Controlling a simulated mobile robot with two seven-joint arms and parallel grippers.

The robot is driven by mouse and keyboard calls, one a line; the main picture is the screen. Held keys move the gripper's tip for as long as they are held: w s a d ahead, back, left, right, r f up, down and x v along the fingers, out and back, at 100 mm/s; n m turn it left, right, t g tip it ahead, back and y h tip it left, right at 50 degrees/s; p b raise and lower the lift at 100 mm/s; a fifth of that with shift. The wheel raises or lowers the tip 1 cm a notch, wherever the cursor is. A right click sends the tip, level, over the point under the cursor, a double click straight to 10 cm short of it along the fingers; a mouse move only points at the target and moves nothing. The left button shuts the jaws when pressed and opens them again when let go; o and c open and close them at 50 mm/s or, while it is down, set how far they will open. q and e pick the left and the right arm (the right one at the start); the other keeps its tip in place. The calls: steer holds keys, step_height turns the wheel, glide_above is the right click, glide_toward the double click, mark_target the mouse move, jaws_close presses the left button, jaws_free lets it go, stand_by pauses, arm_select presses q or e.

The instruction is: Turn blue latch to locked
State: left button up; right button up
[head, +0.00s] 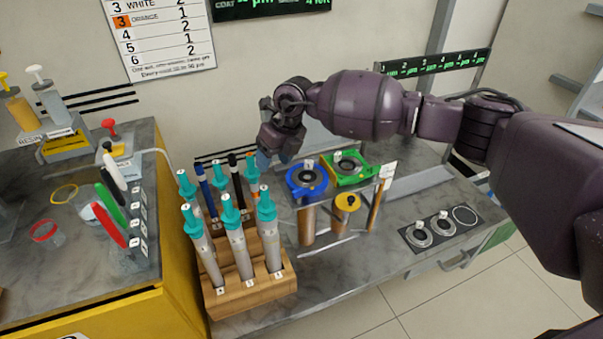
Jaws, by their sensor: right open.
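A blue ring-shaped fixture (298,191) with a dark round centre stands on the grey counter in the head view, next to a green one. It is the only blue fixture I see, and its latch and setting are too small to make out. My right gripper (265,160) is open, up and to the left of the blue fixture, apart from it, with its fingers pointing down. It is behind the teal-capped tubes in the picture. Nothing shows clearly between the fingers. My left gripper is not in view.
A green fixture (366,178) sits right of the blue one. A yellow-topped cylinder (345,203) and upright rods stand in front. A wooden rack (250,292) with several teal-capped tubes stands at the left. A dark plate (418,236) with round seats lies at the right.

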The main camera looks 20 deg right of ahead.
mark_target(298, 190)
steer(key=d+h, duration=0.1)
steer(key=d+f+h, duration=0.1)
steer(key=d, duration=0.1)
steer(key=d+f+m+g+h, duration=0.1)
steer(key=d, duration=0.1)
steer(key=shift+s+d+f, duration=0.2)
steer(key=shift+s, duration=0.1)
step_height(298, 190, down, 8)
steer(key=shift+b, duration=1)
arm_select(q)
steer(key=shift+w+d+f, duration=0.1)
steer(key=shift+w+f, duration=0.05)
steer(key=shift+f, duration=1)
arm_select(e)
steer(key=shift+f, duration=0.65)
steer(key=c, duration=0.9)
steer(key=shift+c, duration=0.2)
